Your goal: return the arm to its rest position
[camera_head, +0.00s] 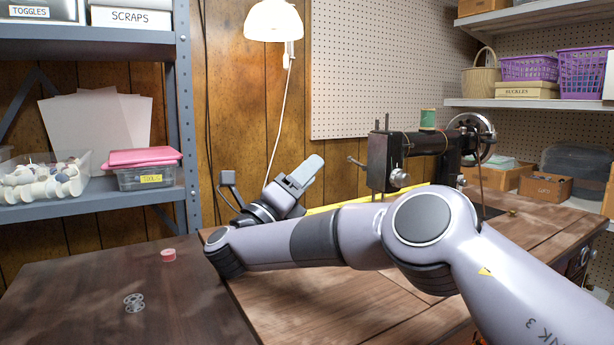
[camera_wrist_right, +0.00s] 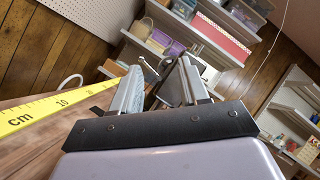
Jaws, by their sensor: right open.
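My right arm (camera_head: 340,240) comes in from the right and stretches leftward over the wooden table, across the front of the sewing machine. My right gripper (camera_head: 303,175) is at the arm's far end, tilted up in front of the panelled wall, to the left of the machine. In the right wrist view the gripper's (camera_wrist_right: 155,85) two fingers stand apart with nothing held between them. My left gripper is not in view.
A black sewing machine (camera_head: 414,145) with a green thread spool (camera_head: 427,119) stands on the table (camera_head: 380,310). A yellow measuring strip (camera_wrist_right: 45,108) lies behind my forearm. A red spool (camera_head: 168,255) and metal bobbin (camera_head: 134,302) lie on the dark left surface. Shelves (camera_head: 90,205) stand at left.

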